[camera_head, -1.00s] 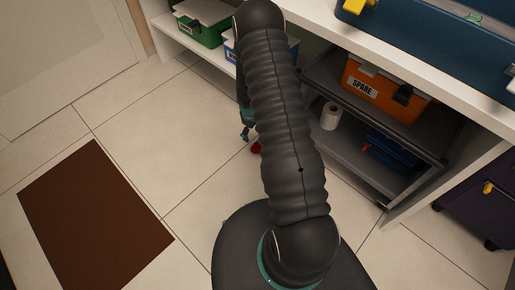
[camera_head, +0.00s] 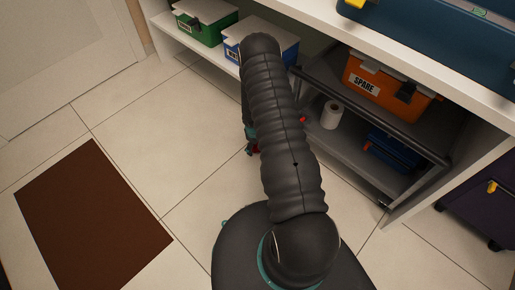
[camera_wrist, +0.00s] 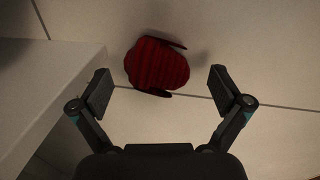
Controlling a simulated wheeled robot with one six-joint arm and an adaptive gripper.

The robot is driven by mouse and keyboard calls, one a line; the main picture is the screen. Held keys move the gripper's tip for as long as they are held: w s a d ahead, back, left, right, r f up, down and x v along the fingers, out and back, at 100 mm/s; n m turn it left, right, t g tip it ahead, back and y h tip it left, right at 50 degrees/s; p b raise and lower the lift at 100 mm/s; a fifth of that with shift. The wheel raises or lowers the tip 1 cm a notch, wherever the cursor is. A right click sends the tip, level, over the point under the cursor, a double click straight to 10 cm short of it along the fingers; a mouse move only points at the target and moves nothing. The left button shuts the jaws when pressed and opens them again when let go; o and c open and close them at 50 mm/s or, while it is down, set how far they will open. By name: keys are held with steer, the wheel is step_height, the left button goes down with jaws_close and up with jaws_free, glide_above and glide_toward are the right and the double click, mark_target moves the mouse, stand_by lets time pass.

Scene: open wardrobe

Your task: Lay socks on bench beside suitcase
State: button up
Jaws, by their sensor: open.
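A red ribbed bundle (camera_wrist: 156,65), which looks like the socks, lies on the tiled floor in the wrist view. My gripper (camera_wrist: 159,80) is open above it, with one finger on each side of it and nothing held. In the head view only a small red part of the bundle (camera_head: 254,149) shows beside my arm, which hides most of my gripper. A large dark blue case (camera_head: 430,38), possibly the suitcase, rests on the white bench top (camera_head: 318,22) at the upper right.
Under the bench are an orange box marked SPARE (camera_head: 385,84), a paper roll (camera_head: 331,114) and blue items (camera_head: 388,152). Green (camera_head: 203,24) and blue-white boxes (camera_head: 232,52) stand on the low left shelf. A white edge (camera_wrist: 50,100) lies left of my gripper. A brown mat (camera_head: 92,215) covers the left floor.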

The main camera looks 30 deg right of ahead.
steer(key=shift+w+d+f, duration=0.1)
steer(key=shift+f, duration=0.7)
steer(key=shift+c, duration=0.3)
steer(key=c, duration=1.2)
